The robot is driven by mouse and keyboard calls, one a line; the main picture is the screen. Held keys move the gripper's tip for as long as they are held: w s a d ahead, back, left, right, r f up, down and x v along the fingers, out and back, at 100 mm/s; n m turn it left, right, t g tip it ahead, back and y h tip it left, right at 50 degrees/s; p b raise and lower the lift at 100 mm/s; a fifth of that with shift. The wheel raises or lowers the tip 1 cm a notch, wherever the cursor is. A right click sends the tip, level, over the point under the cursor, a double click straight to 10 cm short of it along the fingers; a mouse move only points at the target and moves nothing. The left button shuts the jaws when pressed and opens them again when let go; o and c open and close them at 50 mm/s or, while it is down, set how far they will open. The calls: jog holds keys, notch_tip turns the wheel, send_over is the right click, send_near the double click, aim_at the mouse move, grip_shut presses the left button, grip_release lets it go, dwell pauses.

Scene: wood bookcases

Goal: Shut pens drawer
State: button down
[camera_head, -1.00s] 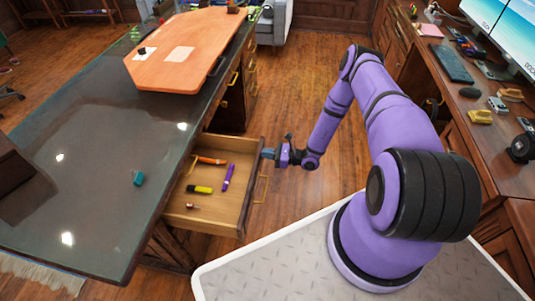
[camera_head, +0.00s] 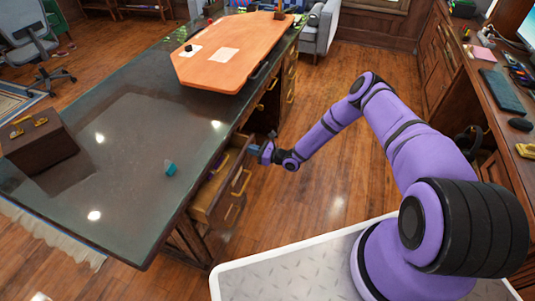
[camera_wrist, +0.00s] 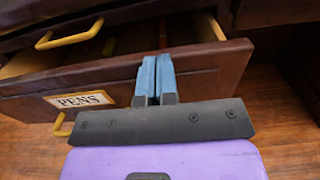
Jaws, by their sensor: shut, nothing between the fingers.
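The pens drawer (camera_head: 207,196) sticks partly out from under the dark-topped desk (camera_head: 120,150). In the wrist view its front (camera_wrist: 190,75) carries a "PENS" label (camera_wrist: 80,100), with a yellow handle (camera_wrist: 62,125) partly seen below the label. The drawer's inside shows as a narrow strip behind the front; objects in it are hard to make out. My gripper (camera_wrist: 157,78) is shut and empty, its blue fingertips against or very close to the drawer front, right of the label. In the head view my gripper (camera_head: 265,150) is at the drawer's far end.
Another yellow handle (camera_wrist: 68,35) lies above the drawer in the wrist view. An orange board (camera_head: 235,52), a teal object (camera_head: 170,168) and a brown box (camera_head: 38,140) rest on the desk. Clear wooden floor (camera_head: 300,205) lies right of the drawer.

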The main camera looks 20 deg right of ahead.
jog(key=shift+x, duration=2.2)
